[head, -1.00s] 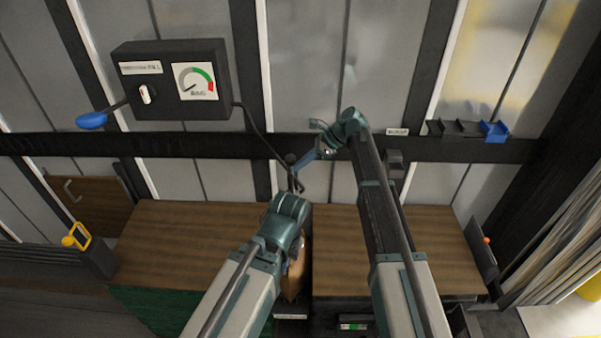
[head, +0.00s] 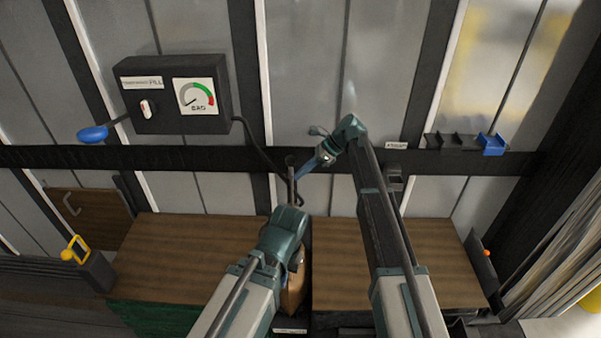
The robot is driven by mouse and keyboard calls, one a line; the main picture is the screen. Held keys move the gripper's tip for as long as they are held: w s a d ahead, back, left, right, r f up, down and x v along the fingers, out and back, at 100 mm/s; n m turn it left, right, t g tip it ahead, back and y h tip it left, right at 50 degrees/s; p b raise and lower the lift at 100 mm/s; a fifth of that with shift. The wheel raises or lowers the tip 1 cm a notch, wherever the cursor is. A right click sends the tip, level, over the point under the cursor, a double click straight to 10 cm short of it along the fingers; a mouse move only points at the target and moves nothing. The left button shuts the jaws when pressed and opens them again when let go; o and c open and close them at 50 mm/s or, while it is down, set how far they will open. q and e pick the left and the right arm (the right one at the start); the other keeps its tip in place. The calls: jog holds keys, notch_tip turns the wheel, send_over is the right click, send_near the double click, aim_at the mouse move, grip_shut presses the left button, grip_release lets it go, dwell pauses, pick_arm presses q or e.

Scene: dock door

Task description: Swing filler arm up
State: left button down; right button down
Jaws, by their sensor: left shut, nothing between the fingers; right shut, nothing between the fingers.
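A grey upright bar with a dark pivot (head: 291,161) hangs on the black wall rail above the gap between two crates; a black hose reaches it. It looks like the filler arm, with a short blue bar (head: 308,167) slanting up to the right beside it. My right gripper (head: 325,156) is shut at the upper end of the blue bar; I cannot tell whether they touch. My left gripper (head: 295,263) is shut, lower down in front of the gap, mostly hidden behind its own wrist. A brown bag (head: 293,294) shows in the gap below it.
The fill box (head: 150,123) with gauge (head: 195,96) and blue-handled lever (head: 93,133) is on the wall at upper left. Wood-topped crates (head: 190,250) (head: 405,260) flank the gap. A black and blue holder (head: 490,144) sits on the rail at right.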

jog(key=w+d, duration=0.4)
jog(key=d, duration=0.4)
jog(key=shift+d+r+p, duration=0.3)
jog(key=shift+r+p, duration=0.05)
jog(key=shift+p, duration=0.05)
jog(key=s+a+f+n+h, duration=0.25)
jog(key=s+n, duration=0.25)
jog(key=s, duration=0.6)
jog(key=s+a+f+n+h, duration=0.25)
jog(key=s+n, duration=0.25)
jog(key=s, duration=0.6)
jog(key=s+d+n+h, duration=0.2)
jog(key=s+n, duration=0.4)
jog(key=s, duration=0.2)
jog(key=s+d+f+n+t+h, duration=0.1)
jog(key=s+d+n+h, duration=0.1)
jog(key=s+n, duration=0.4)
jog(key=s+h, duration=0.1)
jog(key=s, duration=0.1)
jog(key=shift+s+n, duration=0.3)
jog(key=shift+s, duration=0.05)
jog(key=shift+d+f, duration=0.1)
